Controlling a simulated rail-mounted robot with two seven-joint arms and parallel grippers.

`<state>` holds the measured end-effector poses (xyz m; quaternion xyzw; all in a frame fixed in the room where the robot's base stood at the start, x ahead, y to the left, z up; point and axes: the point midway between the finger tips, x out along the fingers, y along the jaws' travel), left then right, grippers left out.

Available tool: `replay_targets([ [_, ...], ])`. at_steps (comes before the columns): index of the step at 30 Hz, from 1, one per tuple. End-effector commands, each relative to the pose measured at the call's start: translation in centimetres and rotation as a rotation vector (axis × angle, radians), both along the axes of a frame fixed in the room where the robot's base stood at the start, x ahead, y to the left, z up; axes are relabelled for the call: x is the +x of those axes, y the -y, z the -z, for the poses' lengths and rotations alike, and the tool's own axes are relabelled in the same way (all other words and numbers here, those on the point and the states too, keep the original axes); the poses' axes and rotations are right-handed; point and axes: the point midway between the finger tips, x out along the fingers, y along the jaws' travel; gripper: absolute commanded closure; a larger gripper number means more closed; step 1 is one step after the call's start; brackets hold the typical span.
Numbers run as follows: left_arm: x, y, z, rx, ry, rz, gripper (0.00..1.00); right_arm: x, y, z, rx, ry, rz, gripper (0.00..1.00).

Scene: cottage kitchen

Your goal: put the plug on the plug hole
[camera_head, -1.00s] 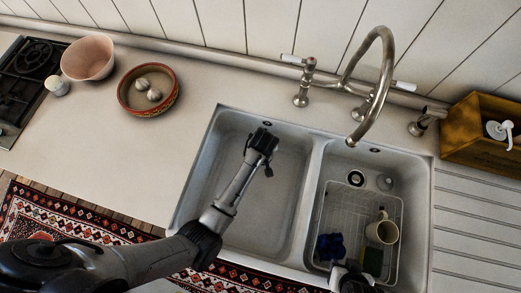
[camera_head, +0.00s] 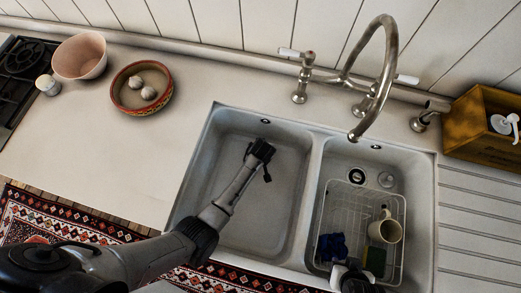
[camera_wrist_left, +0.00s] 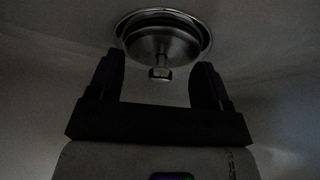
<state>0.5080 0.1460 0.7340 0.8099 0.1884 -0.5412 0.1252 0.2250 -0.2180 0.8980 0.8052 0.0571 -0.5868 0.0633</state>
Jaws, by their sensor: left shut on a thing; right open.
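The metal plug (camera_wrist_left: 160,45), a round disc with a small knob, shows in the left wrist view between the fingers of my left gripper (camera_wrist_left: 157,82), which is shut on it. A round metal rim (camera_wrist_left: 205,30), apparently the plug hole, lies right behind the plug. I cannot tell whether the plug touches it. In the head view my left gripper (camera_head: 261,150) is down in the left basin (camera_head: 225,150); the plug and that basin's hole are hidden there. My right gripper (camera_head: 354,278) is open at the bottom edge, by the right basin's front.
The right basin has an open drain (camera_head: 357,176), a round metal disc (camera_head: 386,179) and a wire rack (camera_head: 345,205) with a mug (camera_head: 383,231), blue cloth (camera_head: 332,246) and sponge. The tap (camera_head: 385,75) arches over the back. A wooden box (camera_head: 475,135) stands right.

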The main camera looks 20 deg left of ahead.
Motion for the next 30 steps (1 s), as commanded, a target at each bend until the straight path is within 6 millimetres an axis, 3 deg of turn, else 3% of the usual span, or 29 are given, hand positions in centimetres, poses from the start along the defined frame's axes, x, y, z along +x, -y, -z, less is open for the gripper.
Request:
replay_targets([
  [8, 0.02, 0.02, 0.29, 0.0, 0.0, 0.0, 0.52, -0.01, -0.01, 0.15, 0.001, 0.0, 0.001, 0.57],
  [9, 0.02, 0.01, 0.22, 0.0, 0.0, 0.0, 0.25, -0.01, -0.03, 0.09, 0.001, 0.0, 0.001, 0.57],
  [16, 0.02, 0.01, 0.2, 0.0, 0.0, 0.0, 0.03, 0.0, -0.07, 0.07, 0.002, 0.0, 0.001, 0.57],
  [30, -0.08, 0.05, -0.46, 0.0, -0.001, 0.0, 0.03, 0.0, -0.08, -0.47, 0.003, 0.001, 0.002, 0.57],
])
